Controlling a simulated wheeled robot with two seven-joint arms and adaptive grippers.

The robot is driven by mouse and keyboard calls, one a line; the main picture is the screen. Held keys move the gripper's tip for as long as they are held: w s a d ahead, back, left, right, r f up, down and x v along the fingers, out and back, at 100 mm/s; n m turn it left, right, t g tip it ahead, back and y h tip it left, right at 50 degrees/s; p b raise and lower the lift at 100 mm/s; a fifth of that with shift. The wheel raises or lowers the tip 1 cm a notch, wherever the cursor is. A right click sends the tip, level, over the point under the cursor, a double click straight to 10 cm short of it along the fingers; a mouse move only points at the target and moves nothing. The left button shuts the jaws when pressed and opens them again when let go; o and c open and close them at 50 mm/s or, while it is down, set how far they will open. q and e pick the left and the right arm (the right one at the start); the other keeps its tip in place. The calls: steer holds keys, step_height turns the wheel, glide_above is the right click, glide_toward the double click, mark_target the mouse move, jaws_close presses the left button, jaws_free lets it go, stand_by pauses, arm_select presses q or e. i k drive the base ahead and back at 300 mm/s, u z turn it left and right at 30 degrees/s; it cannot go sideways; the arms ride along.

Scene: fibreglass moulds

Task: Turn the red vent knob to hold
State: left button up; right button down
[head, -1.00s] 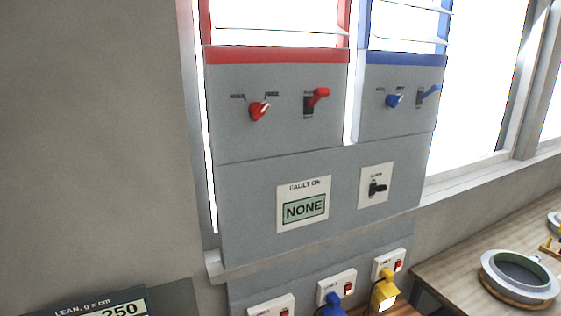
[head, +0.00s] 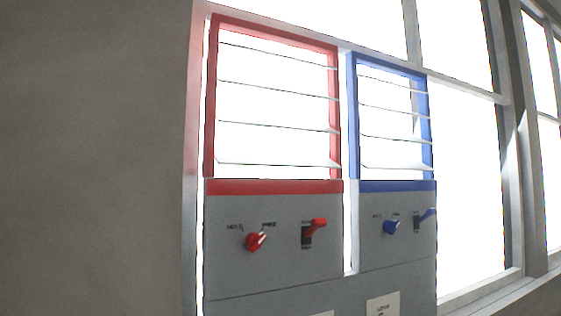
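The red vent knob (head: 255,242) sits on the grey panel (head: 225,275) below the red-framed louvre vent (head: 209,110) in the head view. The labels above it read HOLD at the left and what looks like FREE at the right. Its pale pointer mark appears turned up and to the right, toward the right label. A red lever (head: 316,226) stands to the right of the knob in a dark slot. Neither of my grippers shows in the head view.
To the right is a blue-framed vent (head: 352,120) with its own blue knob (head: 391,227) and blue lever (head: 427,215). A plain wall (head: 90,160) fills the left. Bright windows stand behind and to the right.

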mark_target(254, 241)
steer(key=k, duration=1)
steer(key=u, duration=1.45)
steer(key=i, duration=1)
steer(key=z, duration=1.25)
